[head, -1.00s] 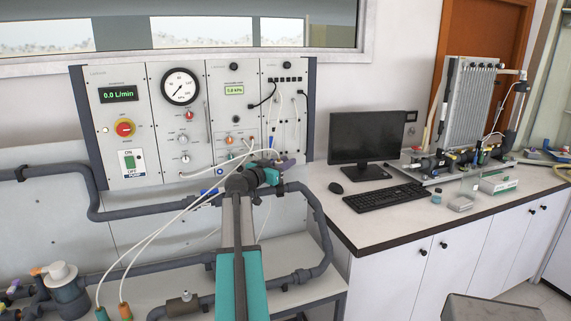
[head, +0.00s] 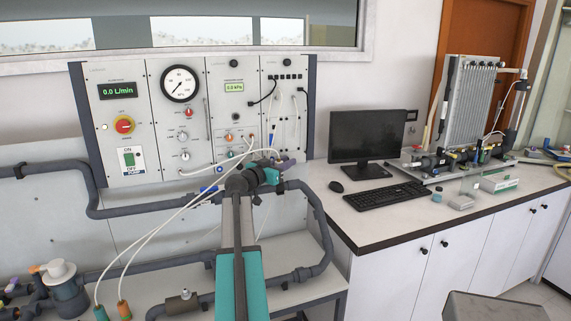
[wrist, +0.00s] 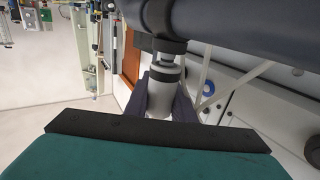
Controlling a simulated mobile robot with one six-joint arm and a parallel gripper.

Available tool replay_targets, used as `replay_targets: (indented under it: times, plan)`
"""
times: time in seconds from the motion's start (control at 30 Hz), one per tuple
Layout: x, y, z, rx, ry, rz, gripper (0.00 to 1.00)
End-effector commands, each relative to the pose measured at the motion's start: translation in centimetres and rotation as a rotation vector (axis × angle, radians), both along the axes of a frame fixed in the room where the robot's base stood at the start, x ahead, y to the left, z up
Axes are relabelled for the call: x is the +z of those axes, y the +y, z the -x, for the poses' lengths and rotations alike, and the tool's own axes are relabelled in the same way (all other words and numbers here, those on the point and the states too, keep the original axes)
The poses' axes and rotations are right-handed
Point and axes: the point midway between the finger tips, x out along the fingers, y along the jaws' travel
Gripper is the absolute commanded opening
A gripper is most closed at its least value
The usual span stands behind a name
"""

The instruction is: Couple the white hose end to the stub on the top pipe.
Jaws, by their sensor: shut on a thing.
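In the wrist view my gripper (wrist: 164,108) is shut on the white hose end (wrist: 159,101), a pale cylinder with a black ring, between two dark fingers. The dark grey top pipe (wrist: 240,30) crosses the upper right, with its stub (wrist: 169,46) pointing down at the hose end. The two are in line and look close to or touching; I cannot tell how far they overlap. In the head view my gripper (head: 283,168) is at the right part of the top pipe (head: 150,209), and my arm hides the stub and most of the hose end.
The panel (head: 130,150) with gauge and displays stands behind the pipe. White hoses (head: 160,229) run down to the lower left, near my arm. A lower pipe (head: 175,262) crosses beneath. A bench with a monitor (head: 367,136) and keyboard (head: 390,195) is at the right.

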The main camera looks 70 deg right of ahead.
Motion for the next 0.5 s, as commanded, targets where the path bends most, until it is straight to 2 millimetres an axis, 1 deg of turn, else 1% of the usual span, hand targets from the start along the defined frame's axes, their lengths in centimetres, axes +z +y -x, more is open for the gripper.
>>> replay_targets:
  times: [0.5]
  plan:
    - [-0.52,-0.01,0.01,0.000,0.000,0.000,0.00]
